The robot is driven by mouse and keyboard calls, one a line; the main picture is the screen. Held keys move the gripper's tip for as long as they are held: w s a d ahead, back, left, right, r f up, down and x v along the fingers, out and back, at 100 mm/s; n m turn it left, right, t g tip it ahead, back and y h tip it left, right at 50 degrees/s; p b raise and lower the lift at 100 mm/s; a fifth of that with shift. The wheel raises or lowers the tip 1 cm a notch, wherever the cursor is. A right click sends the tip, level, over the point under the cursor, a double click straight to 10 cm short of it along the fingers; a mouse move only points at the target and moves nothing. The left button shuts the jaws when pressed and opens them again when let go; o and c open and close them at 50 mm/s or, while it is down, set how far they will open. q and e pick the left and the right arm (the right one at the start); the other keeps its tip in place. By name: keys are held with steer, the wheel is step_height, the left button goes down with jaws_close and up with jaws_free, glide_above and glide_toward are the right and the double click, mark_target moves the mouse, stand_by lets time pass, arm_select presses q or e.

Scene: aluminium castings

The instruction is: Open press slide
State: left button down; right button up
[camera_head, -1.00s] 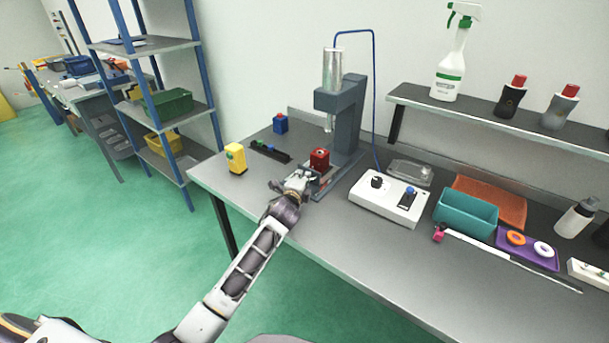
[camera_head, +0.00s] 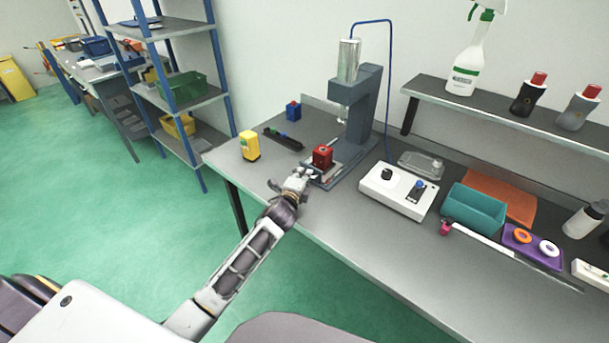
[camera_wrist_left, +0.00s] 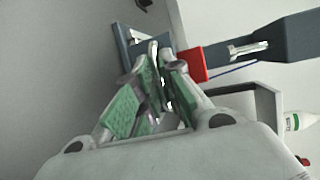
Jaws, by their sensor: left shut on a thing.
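The press (camera_head: 367,108) is a grey-blue column with a silver cylinder and a plunger, standing on the bench; its body also shows in the wrist view (camera_wrist_left: 270,45). A red block (camera_head: 322,156) sits on the slide at the press's base (camera_head: 350,160), in front of the plunger; the block is also in the wrist view (camera_wrist_left: 192,66). My left gripper (camera_head: 298,179) is at the slide's front end, its fingers (camera_wrist_left: 160,70) shut on what appears to be the slide's handle, mostly hidden between them. My right gripper is not in view.
A yellow block (camera_head: 249,145), a black strip (camera_head: 283,139) and a blue block (camera_head: 293,110) are left of the press. A white control box (camera_head: 398,190) and teal bin (camera_head: 473,208) are to its right. The bench's front edge is clear.

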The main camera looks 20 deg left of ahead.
arm_select(q)
steer(key=c, duration=1.5)
jaws_free()
steer(key=shift+c, duration=0.2)
steer(key=shift+v, duration=5.95)
steer(key=shift+f, duration=0.1)
steer(key=shift+s, duration=0.1)
